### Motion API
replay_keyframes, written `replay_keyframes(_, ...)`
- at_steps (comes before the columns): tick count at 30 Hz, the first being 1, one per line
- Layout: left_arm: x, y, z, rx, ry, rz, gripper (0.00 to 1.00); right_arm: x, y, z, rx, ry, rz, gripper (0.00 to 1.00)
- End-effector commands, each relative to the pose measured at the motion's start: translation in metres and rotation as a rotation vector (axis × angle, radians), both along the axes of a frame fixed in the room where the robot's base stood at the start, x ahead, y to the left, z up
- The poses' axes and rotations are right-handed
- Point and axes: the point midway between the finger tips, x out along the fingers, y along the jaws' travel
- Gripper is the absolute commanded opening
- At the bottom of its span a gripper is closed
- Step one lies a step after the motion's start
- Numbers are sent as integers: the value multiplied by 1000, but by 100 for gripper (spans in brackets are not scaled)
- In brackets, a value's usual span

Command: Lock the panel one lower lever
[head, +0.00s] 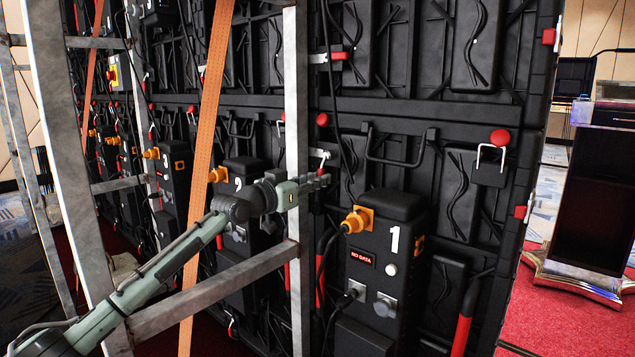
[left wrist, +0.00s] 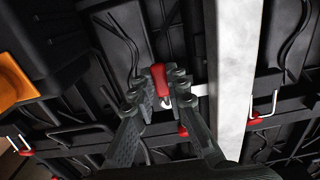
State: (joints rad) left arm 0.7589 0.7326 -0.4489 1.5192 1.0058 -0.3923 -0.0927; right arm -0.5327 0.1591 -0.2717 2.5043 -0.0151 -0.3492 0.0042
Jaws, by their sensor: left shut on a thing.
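The panel marked 1 (head: 460,110) is the black panel at the right of the head view, with a white "1" on its control box (head: 395,210). My left gripper (head: 322,182) reaches past a metal upright to the panel's left edge. In the left wrist view its two fingers (left wrist: 158,90) are closed around a red lever handle (left wrist: 159,78). The white metal part of the lever (left wrist: 190,91) shows beside the fingers. In the head view the lever (head: 322,158) shows only in small part above the fingers. My right gripper is in neither view.
A metal upright (head: 297,120) stands right beside the gripper, with a diagonal brace (head: 215,290) below. An orange strap (head: 208,130) hangs to the left. A cable with an orange plug (head: 357,219) runs close to the gripper. Other red knobs (head: 500,137) sit on the panel.

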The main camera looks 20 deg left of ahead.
Motion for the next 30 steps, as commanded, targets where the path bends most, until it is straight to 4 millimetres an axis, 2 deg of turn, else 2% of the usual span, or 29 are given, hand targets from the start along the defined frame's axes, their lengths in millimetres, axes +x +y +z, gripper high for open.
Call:
replay_keyframes(8, 0, 1, 1, 4, -3, 3, 0, 0, 0, 0, 0, 0, 0, 30)
replay_keyframes(9, 0, 1, 1, 4, -3, 3, 18, 0, 0, 0, 0, 0, 0, 30)
replay_keyframes(14, 0, 1, 1, 3, -2, 2, 35, 0, 0, 0, 0, 0, 1, 30)
replay_keyframes(24, -3, 2, 0, 2, -1, 1, 35, 0, -1, 0, -1, 1, -2, 30)
replay_keyframes(26, -8, 4, -1, 2, 0, 1, 35, 0, -1, 0, -1, 1, -2, 30)
replay_keyframes(30, -31, 13, -2, 7, 2, 2, 35, 0, 0, 0, -1, 1, -1, 30)
